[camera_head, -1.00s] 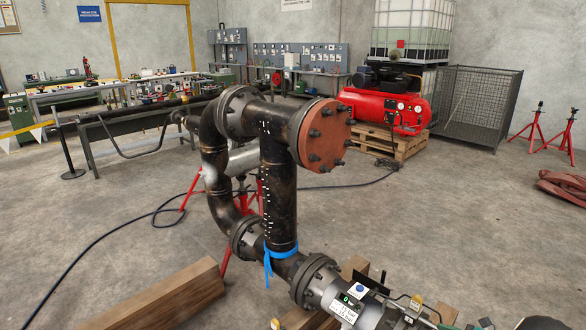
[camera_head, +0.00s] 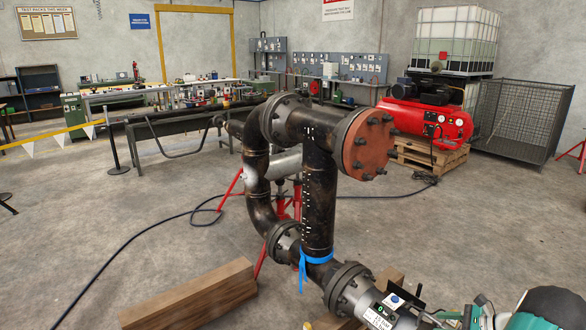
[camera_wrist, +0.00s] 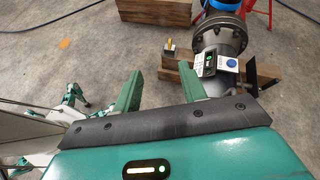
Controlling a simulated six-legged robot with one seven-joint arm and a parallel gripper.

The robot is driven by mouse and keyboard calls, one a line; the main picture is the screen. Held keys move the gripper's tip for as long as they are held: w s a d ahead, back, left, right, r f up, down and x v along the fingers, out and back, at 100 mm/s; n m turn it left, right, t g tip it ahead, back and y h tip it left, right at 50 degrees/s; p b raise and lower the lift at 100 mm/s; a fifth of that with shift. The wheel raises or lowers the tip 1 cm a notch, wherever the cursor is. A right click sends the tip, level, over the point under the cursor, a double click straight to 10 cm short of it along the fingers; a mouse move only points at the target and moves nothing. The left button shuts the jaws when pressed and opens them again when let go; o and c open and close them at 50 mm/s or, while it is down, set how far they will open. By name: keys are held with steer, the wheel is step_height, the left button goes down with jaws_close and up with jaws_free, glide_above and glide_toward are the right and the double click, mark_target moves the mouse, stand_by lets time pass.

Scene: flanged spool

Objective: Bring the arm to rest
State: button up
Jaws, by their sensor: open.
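My gripper (camera_wrist: 160,78) is open in the wrist view, its two green fingers apart with nothing between them but floor and timber behind. The flanged pipe spool (camera_head: 318,200) stands in the middle of the head view, with a red-brown bolted end plate and a blue strap (camera_head: 317,257) low on its upright pipe. Its lower end also shows in the wrist view (camera_wrist: 222,30), beyond the fingers. A device with a lit green display (camera_wrist: 210,62) sits on that pipe end. Part of my green and dark arm (camera_head: 545,308) shows at the bottom right of the head view.
A timber beam (camera_head: 190,295) lies on the floor left of the spool. A black cable (camera_head: 120,243) crosses the floor. A red compressor (camera_head: 425,120) on a pallet and a wire cage (camera_head: 520,120) stand behind at right. Open floor (camera_head: 480,225) lies right of the spool.

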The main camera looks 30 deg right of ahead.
steer(key=w+a+r+n+g+y, duration=0.1)
steer(key=w+a+r+n+g, duration=0.3)
steer(key=w+a+r+n, duration=0.55)
steer(key=w+a+r+n+g+h, duration=0.1)
steer(key=a+r+n, duration=0.1)
steer(key=a+r, duration=0.35)
steer(key=w+a+r+n+g, duration=0.1)
steer(key=w+a+r+g, duration=0.1)
steer(key=a, duration=0.7)
steer(key=w+a+r+n+g+h, duration=0.1)
steer(key=a+r+n, duration=0.1)
steer(key=a+r, duration=0.35)
steer(key=s+a+r+n+h, duration=0.1)
steer(key=s+a+n, duration=0.3)
steer(key=a, duration=0.4)
steer(key=s+a+r+n+t+h, duration=0.1)
steer(key=s+a+r+n, duration=0.2)
steer(key=s+a+n, duration=0.2)
steer(key=s+a+r+n+t+h, duration=0.1)
steer(key=s+a+n, duration=0.3)
steer(key=a, duration=0.7)
steer(key=shift+s+a+r+n+h, duration=0.2)
steer(key=shift+a+r+n+h, duration=0.1)
steer(key=shift+r+n+h, duration=0.3)
steer(key=shift+c, duration=0.6)
steer(key=shift+d, duration=0.15)
